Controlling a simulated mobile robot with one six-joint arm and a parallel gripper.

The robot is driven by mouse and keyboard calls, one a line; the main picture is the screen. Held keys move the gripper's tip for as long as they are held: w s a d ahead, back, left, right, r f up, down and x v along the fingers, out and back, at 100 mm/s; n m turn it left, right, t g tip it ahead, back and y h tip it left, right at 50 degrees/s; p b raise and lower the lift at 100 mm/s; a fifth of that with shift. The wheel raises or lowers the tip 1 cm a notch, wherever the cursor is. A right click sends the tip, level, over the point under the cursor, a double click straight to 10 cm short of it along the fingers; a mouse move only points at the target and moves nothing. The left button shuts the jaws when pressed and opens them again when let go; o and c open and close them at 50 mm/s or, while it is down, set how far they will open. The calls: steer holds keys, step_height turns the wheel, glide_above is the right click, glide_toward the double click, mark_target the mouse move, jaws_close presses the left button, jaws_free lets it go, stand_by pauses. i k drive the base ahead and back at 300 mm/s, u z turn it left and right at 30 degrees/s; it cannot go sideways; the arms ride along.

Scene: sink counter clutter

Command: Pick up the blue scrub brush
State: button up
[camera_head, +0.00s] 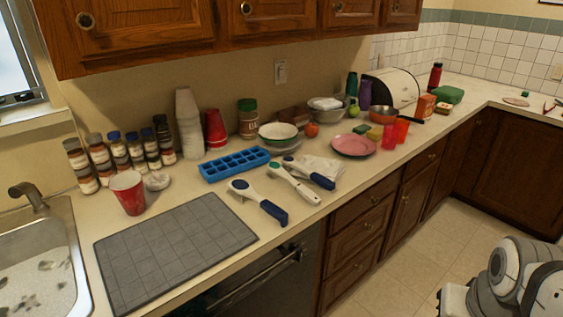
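Three brush-like tools lie on the counter in front of the blue ice tray. The nearest has a white head and a dark blue handle (258,201) that points toward the counter's front edge. Beside it is a white one with a green spot (293,184). Behind that is another dark blue and white one (308,172), close to a crumpled cloth. Two of the tools have blue on them, and I cannot tell which is the blue scrub brush. Their bristles are not visible. My gripper's fingers do not show; only white and black parts of my arm appear at bottom right.
A blue ice tray (234,164), a pale cloth (322,166) and a pink plate (353,145) lie close around the tools. A grey mat (172,250) and a red cup (128,192) are at left. Wooden cabinets (240,25) hang above the back. The floor is clear.

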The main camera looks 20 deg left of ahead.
mark_target(242, 188)
steer(key=u, duration=0.7)
steer(key=i, duration=1.05)
steer(key=u, duration=0.55)
steer(key=k, duration=0.9)
steer(key=u, duration=0.15)
steer(key=i, duration=0.95)
steer(key=z, duration=0.1)
